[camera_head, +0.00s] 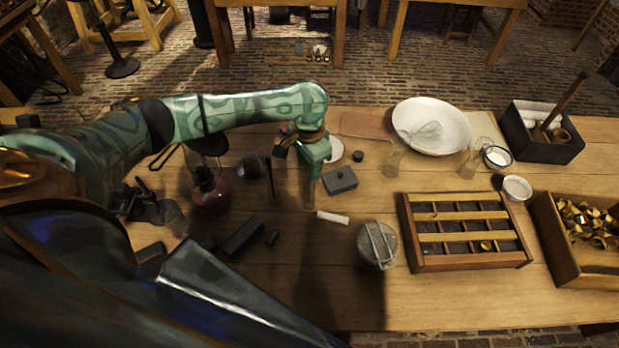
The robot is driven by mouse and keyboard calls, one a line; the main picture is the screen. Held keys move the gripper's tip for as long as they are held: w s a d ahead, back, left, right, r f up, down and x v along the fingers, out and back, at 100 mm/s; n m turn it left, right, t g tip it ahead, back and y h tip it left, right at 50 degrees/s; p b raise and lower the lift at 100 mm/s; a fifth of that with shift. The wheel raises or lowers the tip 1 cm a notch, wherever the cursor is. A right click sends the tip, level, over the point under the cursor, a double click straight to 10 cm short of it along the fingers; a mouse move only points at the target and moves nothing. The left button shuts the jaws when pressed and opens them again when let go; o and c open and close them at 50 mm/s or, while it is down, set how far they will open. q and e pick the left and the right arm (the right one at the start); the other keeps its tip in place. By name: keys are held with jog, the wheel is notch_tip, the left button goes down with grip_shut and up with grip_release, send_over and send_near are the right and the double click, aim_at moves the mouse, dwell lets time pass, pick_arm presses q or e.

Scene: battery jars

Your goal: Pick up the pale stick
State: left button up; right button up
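The pale stick (332,217) is a short, whitish bar lying flat on the wooden table (310,290), near the middle of the view. My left gripper (303,158) hangs at the end of the green patterned arm, above the table and farther back than the stick, slightly to its left. It is apart from the stick. Its fingers are small and dark here, so their opening is unclear. My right gripper does not show.
A grey lidded box (340,181) sits behind the stick, and a glass jar (377,245) stands to its right. A divided wooden tray (466,268) lies farther right. A red-liquid flask (211,193) and dark blocks (242,237) are left. Table front of the stick is clear.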

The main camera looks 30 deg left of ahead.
pick_arm(q)
jog(key=shift+f, duration=0.8)
jog(key=shift+r, duration=0.1)
grip_shut()
jog(key=shift+r, duration=0.1)
